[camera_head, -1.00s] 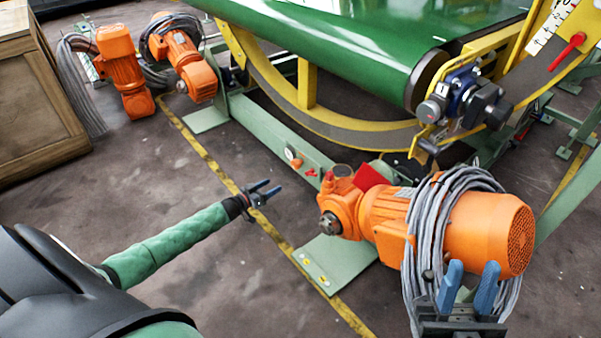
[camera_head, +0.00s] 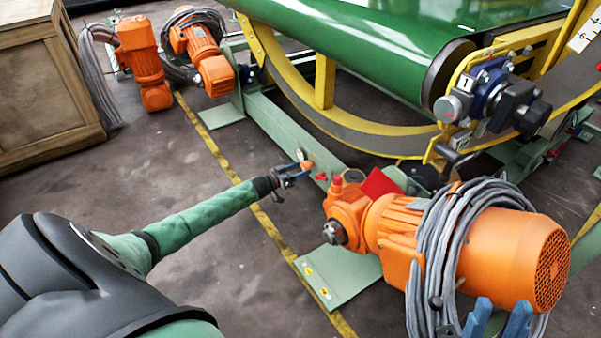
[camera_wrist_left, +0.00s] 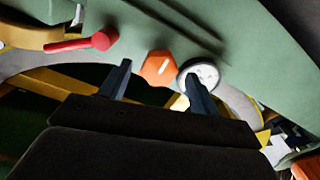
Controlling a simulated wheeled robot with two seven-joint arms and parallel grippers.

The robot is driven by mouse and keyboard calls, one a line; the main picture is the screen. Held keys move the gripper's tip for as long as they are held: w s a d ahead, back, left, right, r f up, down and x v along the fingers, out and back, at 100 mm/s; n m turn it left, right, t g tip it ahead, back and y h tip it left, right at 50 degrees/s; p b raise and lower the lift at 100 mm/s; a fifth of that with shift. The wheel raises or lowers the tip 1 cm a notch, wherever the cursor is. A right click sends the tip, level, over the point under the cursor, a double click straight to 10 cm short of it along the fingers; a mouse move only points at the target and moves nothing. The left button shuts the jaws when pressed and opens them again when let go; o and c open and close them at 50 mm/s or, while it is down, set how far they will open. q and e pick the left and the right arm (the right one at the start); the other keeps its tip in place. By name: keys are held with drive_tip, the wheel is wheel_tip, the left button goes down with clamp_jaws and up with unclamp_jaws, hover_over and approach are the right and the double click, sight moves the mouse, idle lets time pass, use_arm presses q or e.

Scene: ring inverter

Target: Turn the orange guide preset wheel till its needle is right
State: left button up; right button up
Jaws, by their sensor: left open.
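The orange wheel (camera_head: 307,166) is a small knob on the green frame beam; it also shows in the left wrist view (camera_wrist_left: 158,68) with a pale mark on its face. A round white gauge (camera_wrist_left: 203,74) sits beside it; its needle is too small to read. My left gripper (camera_head: 292,175) is open at the beam, just short of the wheel. In the left wrist view its two fingers (camera_wrist_left: 157,76) stand on either side of the wheel, the right finger overlapping the gauge. My right gripper (camera_head: 499,320) is open and empty at the bottom edge, its base cut off.
A red lever (camera_wrist_left: 90,42) is on the beam near the wheel. A large orange motor with coiled grey cable (camera_head: 520,250) stands at right. A green conveyor (camera_head: 360,40) rises behind.

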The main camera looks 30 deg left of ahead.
use_arm(q)
drive_tip(key=shift+w+d, duration=0.15)
drive_tip(key=shift+w, duration=0.15)
drive_tip(key=shift+c, duration=0.2)
drive_tip(key=c, duration=0.9)
drive_tip(key=shift+r, duration=0.1)
